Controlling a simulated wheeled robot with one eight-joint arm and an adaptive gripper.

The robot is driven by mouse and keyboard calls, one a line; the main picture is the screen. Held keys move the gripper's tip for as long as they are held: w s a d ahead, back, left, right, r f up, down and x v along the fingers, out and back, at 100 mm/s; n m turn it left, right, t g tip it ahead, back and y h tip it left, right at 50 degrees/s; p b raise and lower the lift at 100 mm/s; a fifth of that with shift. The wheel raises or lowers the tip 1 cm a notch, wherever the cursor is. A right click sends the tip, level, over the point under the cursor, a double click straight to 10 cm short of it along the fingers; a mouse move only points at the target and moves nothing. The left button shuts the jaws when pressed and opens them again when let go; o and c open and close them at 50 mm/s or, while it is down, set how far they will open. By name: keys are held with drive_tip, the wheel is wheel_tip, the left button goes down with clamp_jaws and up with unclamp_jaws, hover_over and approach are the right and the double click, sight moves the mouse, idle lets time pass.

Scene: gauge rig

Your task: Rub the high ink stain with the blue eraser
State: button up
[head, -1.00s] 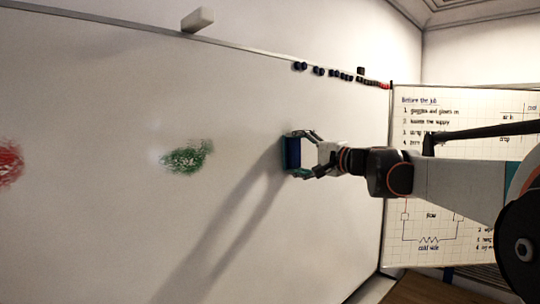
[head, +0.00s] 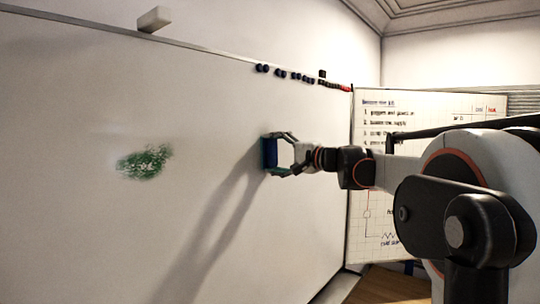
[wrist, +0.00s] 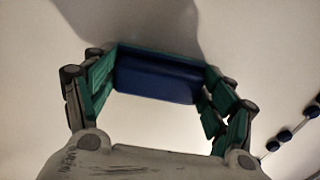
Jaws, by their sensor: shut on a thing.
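My gripper (head: 273,154) is shut on the blue eraser (head: 270,151), which sits between its fingertips by the whiteboard (head: 75,235). In the wrist view the eraser (wrist: 158,78) lies across between the two green-padded fingers. Its far face is hidden, so I cannot tell whether it touches the board. A green ink stain (head: 145,162) is on the board, well to the left of the eraser and at nearly the same picture height. It is the only stain in view now, and I cannot tell whether it is the high one.
A pale block (head: 155,19) sits on the board's upper edge. Dark round magnets (head: 262,68) and other small items line that edge towards the right. A gridded chart (head: 430,101) stands beyond the board's right end. The board between stain and eraser is bare, with my arm's shadow across it.

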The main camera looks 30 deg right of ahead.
drive_tip(key=shift+s+a, duration=0.45)
drive_tip(key=shift+a, duration=0.75)
drive_tip(key=shift+s+a, duration=0.4)
drive_tip(key=shift+a, duration=0.8)
drive_tip(key=shift+s+a, duration=0.45)
drive_tip(key=shift+a, duration=0.75)
drive_tip(key=shift+s, duration=0.15)
approach(247, 154)
drive_tip(key=shift+v, duration=1.4)
